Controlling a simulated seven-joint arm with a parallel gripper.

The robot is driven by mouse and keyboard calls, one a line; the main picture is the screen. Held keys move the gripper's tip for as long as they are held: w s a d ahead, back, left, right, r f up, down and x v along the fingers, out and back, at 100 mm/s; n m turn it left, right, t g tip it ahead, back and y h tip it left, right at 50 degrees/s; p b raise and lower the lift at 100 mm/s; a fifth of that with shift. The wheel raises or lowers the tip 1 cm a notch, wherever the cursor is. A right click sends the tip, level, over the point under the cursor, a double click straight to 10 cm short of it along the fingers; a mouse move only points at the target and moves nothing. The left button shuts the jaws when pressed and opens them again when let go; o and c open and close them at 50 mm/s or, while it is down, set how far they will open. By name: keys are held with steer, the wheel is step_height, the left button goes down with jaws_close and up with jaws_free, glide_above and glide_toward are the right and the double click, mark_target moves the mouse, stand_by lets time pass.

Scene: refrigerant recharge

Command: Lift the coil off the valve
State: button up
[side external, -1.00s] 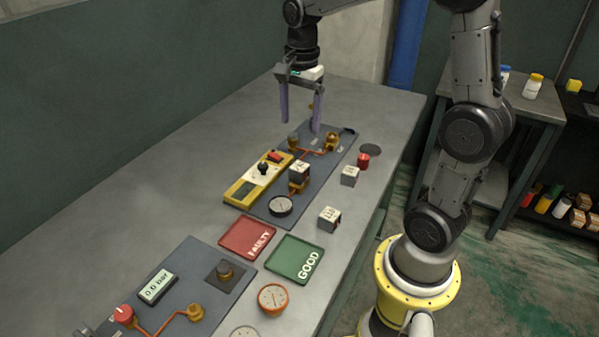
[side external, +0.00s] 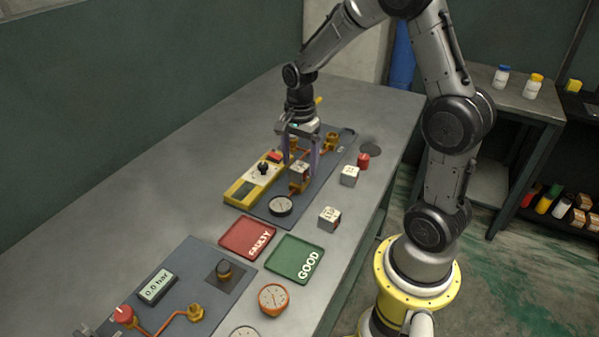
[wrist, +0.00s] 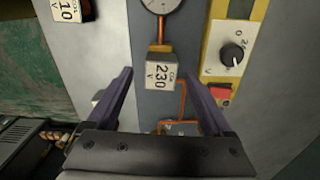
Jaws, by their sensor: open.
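The coil (side external: 299,169) is a small pale block with a dark top, seated on the brass valve (side external: 297,187) on the dark grey board. In the wrist view the coil (wrist: 161,75) reads "230 V" and lies between and beyond my fingertips. My gripper (side external: 301,162) is open, pointing down, with one purple finger on each side of the coil. My gripper (wrist: 159,78) holds nothing in the wrist view. I cannot tell whether either finger touches the coil. The valve stem under the coil is hidden.
Two loose blocks (side external: 349,176) (side external: 330,219) lie on the bench right of the board. Red FAULTY (side external: 247,238) and green GOOD (side external: 293,259) trays lie nearer the camera. The left bench is clear.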

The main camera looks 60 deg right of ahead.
steer(key=shift+f, duration=1.3)
steer(key=c, duration=1.3)
steer(key=shift+w+r, duration=0.1)
jaws_close()
